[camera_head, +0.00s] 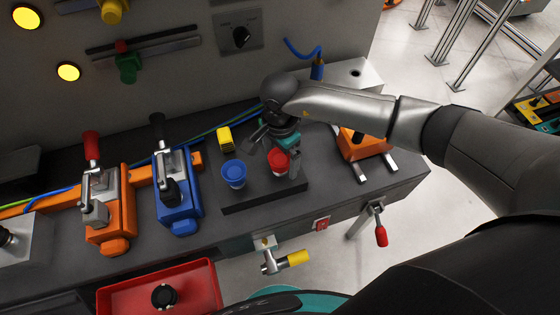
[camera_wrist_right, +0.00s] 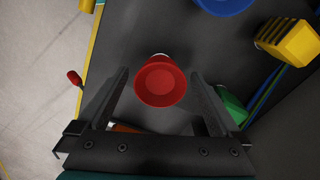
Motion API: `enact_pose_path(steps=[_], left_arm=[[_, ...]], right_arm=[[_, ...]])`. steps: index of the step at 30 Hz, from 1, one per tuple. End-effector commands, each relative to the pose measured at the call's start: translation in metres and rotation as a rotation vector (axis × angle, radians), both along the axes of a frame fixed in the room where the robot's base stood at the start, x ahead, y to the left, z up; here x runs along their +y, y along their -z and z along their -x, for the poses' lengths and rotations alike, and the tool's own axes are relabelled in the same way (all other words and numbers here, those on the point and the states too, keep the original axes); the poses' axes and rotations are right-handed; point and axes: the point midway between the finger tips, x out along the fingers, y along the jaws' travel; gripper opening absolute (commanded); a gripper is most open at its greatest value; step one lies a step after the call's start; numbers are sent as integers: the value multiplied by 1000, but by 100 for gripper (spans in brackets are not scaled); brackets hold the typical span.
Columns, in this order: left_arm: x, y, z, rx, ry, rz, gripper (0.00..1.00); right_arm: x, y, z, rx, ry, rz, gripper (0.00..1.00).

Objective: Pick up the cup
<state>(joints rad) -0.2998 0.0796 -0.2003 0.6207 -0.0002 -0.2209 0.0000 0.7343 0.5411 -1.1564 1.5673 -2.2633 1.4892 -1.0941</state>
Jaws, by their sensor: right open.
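A red cup (camera_head: 278,161) stands on the dark raised plate, and a blue cup (camera_head: 233,174) stands to its left. My right gripper (camera_head: 275,150) is over the red cup with its fingers spread. In the right wrist view the red cup (camera_wrist_right: 161,84) lies between the two open fingers, with a gap on each side. The blue cup (camera_wrist_right: 224,4) is cut off at the top edge there. My left gripper is in neither view.
A yellow block (camera_head: 224,138) sits behind the blue cup. A green object (camera_wrist_right: 232,104) is partly hidden beside one finger. Blue (camera_head: 178,190) and orange (camera_head: 108,210) lever clamps stand left. A red tray (camera_head: 205,275) is at the front.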

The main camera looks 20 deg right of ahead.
Motion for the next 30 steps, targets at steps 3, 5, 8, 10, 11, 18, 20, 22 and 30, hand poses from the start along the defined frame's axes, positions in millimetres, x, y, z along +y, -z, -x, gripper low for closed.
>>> enact_pose_path(steps=[3, 5, 8, 10, 11, 18, 20, 22, 30], left_arm=[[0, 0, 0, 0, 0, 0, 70], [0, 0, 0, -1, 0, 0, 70], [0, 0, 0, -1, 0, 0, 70], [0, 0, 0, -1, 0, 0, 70], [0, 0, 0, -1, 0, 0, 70], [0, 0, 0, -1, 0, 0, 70], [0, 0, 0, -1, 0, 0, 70], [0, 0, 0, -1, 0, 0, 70], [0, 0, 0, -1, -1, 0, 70]], right_arm=[[0, 0, 0, -1, 0, 0, 100], [0, 0, 0, -1, 0, 0, 100], [0, 0, 0, -1, 0, 0, 90], [0, 0, 0, 0, 0, -1, 82], [0, 0, 0, 0, 0, -1, 79], [0, 0, 0, 0, 0, -1, 52], [0, -1, 0, 0, 0, -1, 45], [0, -1, 0, 0, 0, -1, 37], [0, -1, -1, -1, 0, -2, 8]])
